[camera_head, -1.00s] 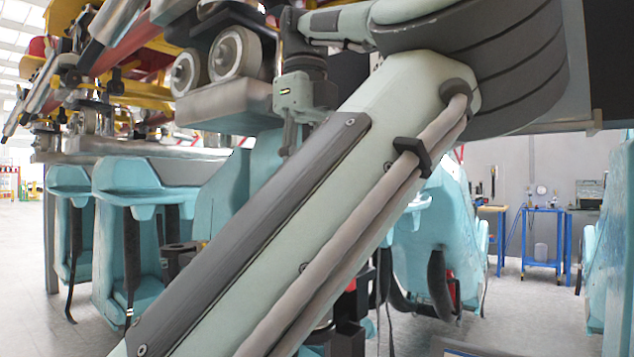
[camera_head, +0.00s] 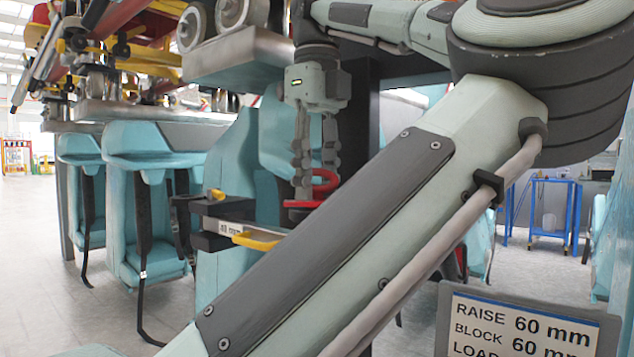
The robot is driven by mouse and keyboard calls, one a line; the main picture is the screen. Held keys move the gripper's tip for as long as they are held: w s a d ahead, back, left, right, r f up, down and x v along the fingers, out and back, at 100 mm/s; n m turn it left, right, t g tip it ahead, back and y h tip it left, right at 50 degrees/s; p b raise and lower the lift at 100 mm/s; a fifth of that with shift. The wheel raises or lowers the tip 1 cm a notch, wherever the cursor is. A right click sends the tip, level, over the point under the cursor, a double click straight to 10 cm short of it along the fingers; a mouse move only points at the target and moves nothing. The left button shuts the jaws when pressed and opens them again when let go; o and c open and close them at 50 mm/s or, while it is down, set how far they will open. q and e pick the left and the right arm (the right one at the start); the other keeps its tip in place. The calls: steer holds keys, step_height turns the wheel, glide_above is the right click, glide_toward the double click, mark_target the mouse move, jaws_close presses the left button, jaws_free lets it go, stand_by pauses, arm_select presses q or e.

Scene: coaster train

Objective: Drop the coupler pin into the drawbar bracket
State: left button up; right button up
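A red ring-like piece (camera_head: 326,181) is close by the fingertips, and a second red piece (camera_head: 301,204) is just below. I cannot tell whether either belongs to the coupler pin or touches the fingers. My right gripper is not in view.
Yellow pieces (camera_head: 257,241) sit on and beside the dark block. Teal seats (camera_head: 142,160) with hanging black straps stand left, under a coaster chassis with grey wheels (camera_head: 191,27). A sign (camera_head: 522,325) reads "RAISE 60 mm". A blue cart (camera_head: 541,213) stands at back right.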

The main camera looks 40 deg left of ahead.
arm_select(q)
jaws_close()
steer(key=shift+r, duration=0.1)
stand_by(0.3)
